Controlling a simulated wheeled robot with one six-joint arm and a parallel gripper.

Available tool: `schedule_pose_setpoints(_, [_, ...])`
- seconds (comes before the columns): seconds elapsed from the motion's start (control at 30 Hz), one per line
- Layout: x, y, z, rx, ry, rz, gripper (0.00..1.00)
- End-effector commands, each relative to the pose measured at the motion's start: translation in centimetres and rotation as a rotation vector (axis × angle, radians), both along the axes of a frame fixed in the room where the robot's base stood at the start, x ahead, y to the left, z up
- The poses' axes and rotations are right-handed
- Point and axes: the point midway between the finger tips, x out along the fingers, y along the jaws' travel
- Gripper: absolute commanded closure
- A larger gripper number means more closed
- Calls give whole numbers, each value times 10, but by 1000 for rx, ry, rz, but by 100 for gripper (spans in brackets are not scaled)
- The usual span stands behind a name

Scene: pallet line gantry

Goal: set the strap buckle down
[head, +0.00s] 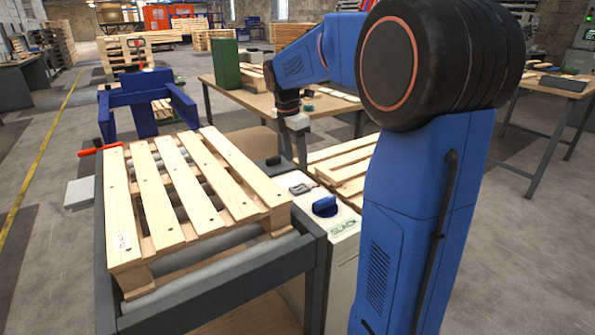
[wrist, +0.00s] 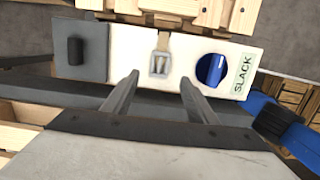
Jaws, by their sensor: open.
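The strap buckle (wrist: 160,64) is a small grey metal frame on a short tan strap (wrist: 163,41). It lies flat on the white top of a cabinet (wrist: 130,48), between a black block and a blue knob. It also shows in the head view (head: 300,188). My gripper (wrist: 157,85) is open, with its two fingers apart and nothing between them. In the wrist view the buckle shows just beyond the gap between the fingertips. In the head view my gripper (head: 299,160) hangs above the cabinet top, apart from the buckle.
The blue knob (wrist: 211,69) sits by a SLACK label (wrist: 243,75). The black block (wrist: 75,50) stands on a dark plate at the other end. A wooden pallet (head: 185,190) rests on the roller conveyor (head: 215,285) beside the cabinet. Another pallet (head: 345,165) lies behind.

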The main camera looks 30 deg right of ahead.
Motion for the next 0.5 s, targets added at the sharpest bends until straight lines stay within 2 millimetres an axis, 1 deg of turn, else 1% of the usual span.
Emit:
schedule_pose_setpoints(0.03, [0, 1, 7, 0, -1, 0, 47])
schedule_pose_setpoints(0.1, [1, 2, 15, 0, -1, 0, 47])
schedule_pose_setpoints(0.2, [0, 4, 22, 0, 0, 0, 47])
schedule_pose_setpoints(0.3, [0, 4, 26, 0, 0, 0, 47])
schedule_pose_setpoints(0.5, [0, 4, 27, 0, 0, 0, 47])
